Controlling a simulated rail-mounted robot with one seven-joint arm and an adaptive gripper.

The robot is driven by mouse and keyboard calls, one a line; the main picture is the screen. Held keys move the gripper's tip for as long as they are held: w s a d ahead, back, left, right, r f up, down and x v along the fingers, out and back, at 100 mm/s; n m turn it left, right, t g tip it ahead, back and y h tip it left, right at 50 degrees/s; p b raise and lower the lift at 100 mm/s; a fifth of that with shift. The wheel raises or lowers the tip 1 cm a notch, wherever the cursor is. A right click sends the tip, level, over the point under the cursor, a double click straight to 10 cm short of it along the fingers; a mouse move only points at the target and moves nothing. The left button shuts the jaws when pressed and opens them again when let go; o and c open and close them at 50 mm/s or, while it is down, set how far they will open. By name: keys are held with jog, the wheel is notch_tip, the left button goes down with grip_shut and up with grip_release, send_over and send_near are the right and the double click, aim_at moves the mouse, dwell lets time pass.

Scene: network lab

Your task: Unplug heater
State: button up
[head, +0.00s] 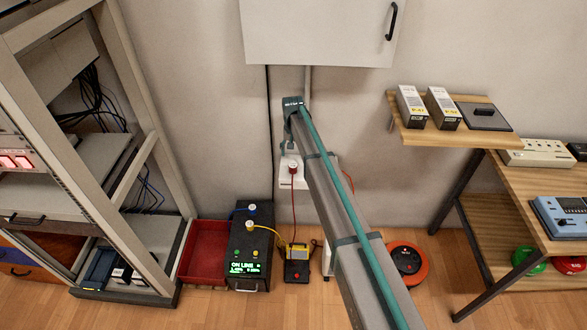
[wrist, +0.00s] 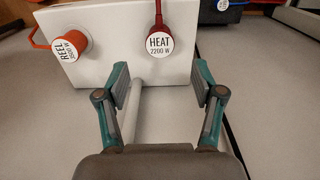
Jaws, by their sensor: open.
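The heater plug (wrist: 158,42), labelled HEAT 2200 W, has a red cord and sits at the white outlet box (wrist: 110,30) in the wrist view. In the head view the red-corded plug (head: 292,168) shows on the white box (head: 299,184) low on the wall. My gripper (wrist: 161,82) is open and empty. In the wrist view the plug lies beyond the fingertips, between their lines and nearer the right finger, apart from both. In the head view my gripper (head: 289,146) is just above the plug. The heater itself cannot be made out clearly.
An orange plug (wrist: 71,45) labelled REEL sits left of the heater plug. A dark ON LINE unit (head: 250,260) with blue and yellow plugs stands on the floor beside a red tray (head: 203,250). A rack (head: 120,200) stands left, a wooden shelf (head: 460,135) right.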

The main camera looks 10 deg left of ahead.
aim_at(293, 165)
jog(key=shift+f, duration=0.1)
jog(key=shift+f+b, duration=1.7)
jog(key=shift+f, duration=2.7)
grip_shut()
jog(key=shift+r, duration=0.1)
jog(key=shift+r+p, duration=1.45)
jog(key=shift+r, duration=1.45)
